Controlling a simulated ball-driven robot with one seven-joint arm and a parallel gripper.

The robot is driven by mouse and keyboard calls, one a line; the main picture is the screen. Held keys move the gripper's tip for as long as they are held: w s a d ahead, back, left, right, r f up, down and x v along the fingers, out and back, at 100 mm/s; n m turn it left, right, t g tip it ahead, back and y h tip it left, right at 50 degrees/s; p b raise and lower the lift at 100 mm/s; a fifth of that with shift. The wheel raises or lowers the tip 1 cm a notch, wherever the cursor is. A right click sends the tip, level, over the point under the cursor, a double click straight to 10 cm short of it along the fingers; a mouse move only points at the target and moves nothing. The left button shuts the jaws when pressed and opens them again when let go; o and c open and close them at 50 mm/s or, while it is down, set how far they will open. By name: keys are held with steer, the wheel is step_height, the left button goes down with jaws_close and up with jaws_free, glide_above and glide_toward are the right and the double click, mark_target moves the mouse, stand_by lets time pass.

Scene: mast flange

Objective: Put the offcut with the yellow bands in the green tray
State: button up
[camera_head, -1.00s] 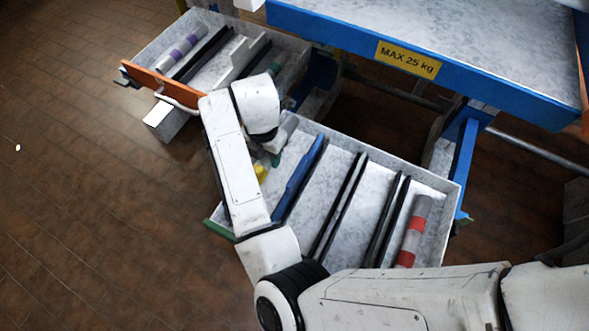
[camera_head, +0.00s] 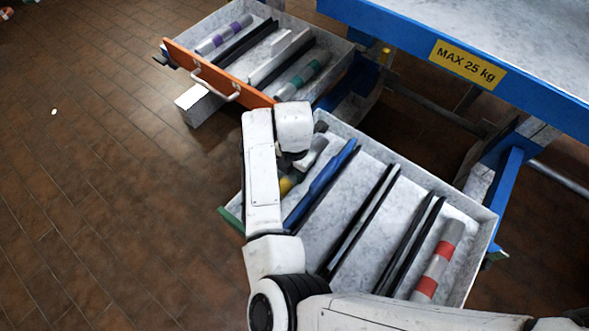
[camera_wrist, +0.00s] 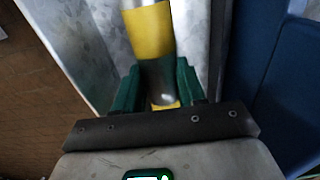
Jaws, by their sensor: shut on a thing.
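The offcut with yellow bands (camera_wrist: 148,35) is a grey round bar, seen close in the wrist view. In the head view its yellow band (camera_head: 286,186) shows beside my arm. My gripper (camera_wrist: 156,86) is shut on it, one green finger on each side. The green tray (camera_head: 232,217) is the pale, speckled pull-out tray with a green front edge. The offcut shows at its left end, left of a blue divider (camera_head: 322,186). My arm hides part of the offcut and tray front. I cannot tell whether the offcut touches the tray floor.
An orange-fronted tray (camera_head: 217,76) at the upper left holds offcuts with purple (camera_head: 222,36) and teal bands (camera_head: 302,75). A red-banded offcut (camera_head: 438,262) lies at the green tray's right end, beyond black dividers (camera_head: 360,222). A blue-edged bench (camera_head: 440,50) stands behind.

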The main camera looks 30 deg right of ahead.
steer(key=o, duration=1.2)
steer(key=shift+f, duration=0.1)
steer(key=shift+c, duration=0.2)
step_height(320, 180, up, 12)
steer(key=p, duration=0.5)
steer(key=shift+p, duration=0.35)
